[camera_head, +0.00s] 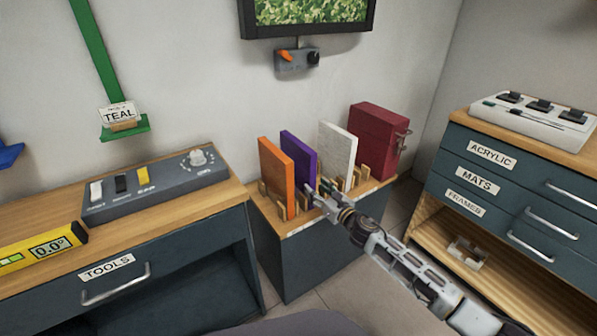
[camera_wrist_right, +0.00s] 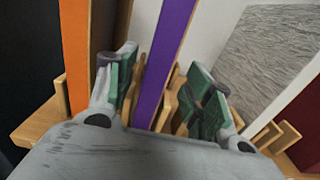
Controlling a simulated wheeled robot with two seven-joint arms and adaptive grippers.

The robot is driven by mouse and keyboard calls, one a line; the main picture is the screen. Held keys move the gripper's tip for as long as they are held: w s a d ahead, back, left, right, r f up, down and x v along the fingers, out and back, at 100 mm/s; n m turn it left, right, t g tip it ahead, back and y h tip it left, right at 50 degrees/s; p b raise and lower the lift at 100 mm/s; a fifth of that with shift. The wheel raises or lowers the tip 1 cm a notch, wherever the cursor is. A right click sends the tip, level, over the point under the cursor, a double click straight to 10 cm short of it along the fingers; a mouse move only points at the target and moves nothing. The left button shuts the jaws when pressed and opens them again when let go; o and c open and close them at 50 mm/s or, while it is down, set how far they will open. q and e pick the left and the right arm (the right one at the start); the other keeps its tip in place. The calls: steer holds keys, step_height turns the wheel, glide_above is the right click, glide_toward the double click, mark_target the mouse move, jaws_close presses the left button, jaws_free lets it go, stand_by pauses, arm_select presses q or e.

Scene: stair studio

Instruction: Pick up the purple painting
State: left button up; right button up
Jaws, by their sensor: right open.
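The purple painting (camera_head: 299,157) stands upright in a wooden slotted rack on a small dark cabinet, between an orange painting (camera_head: 277,178) and a white one (camera_head: 338,147). My right gripper (camera_head: 316,192) is at the front edge of the purple painting, low down. In the right wrist view the gripper (camera_wrist_right: 165,95) is open, with one green-padded finger on each side of the purple painting's edge (camera_wrist_right: 167,65). The left finger lies between the orange and purple paintings. I cannot tell whether either pad touches the painting. My left gripper is not in view.
A dark red box-like case (camera_head: 378,140) stands right of the white painting. Wooden rack pegs (camera_head: 361,176) rise around the slots. A tools bench (camera_head: 235,190) is at left, and a labelled drawer cabinet (camera_head: 480,180) at right.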

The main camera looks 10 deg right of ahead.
mark_target(313, 185)
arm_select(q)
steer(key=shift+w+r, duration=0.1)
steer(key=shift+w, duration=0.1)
arm_select(e)
steer(key=shift+w, duration=0.1)
steer(key=shift+w+a, duration=0.1)
steer(key=shift+w, duration=0.05)
steer(key=shift+w+a, duration=0.2)
steer(key=shift+w, duration=0.2)
steer(key=shift+b+x, duration=0.45)
steer(key=shift+x, duration=0.65)
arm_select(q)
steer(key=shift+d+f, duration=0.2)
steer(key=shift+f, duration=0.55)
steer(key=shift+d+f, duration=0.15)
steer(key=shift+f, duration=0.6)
arm_select(e)
steer(key=shift+x, duration=0.85)
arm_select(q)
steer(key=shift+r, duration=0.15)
arm_select(e)
steer(key=shift+s+r, duration=0.1)
jaws_close()
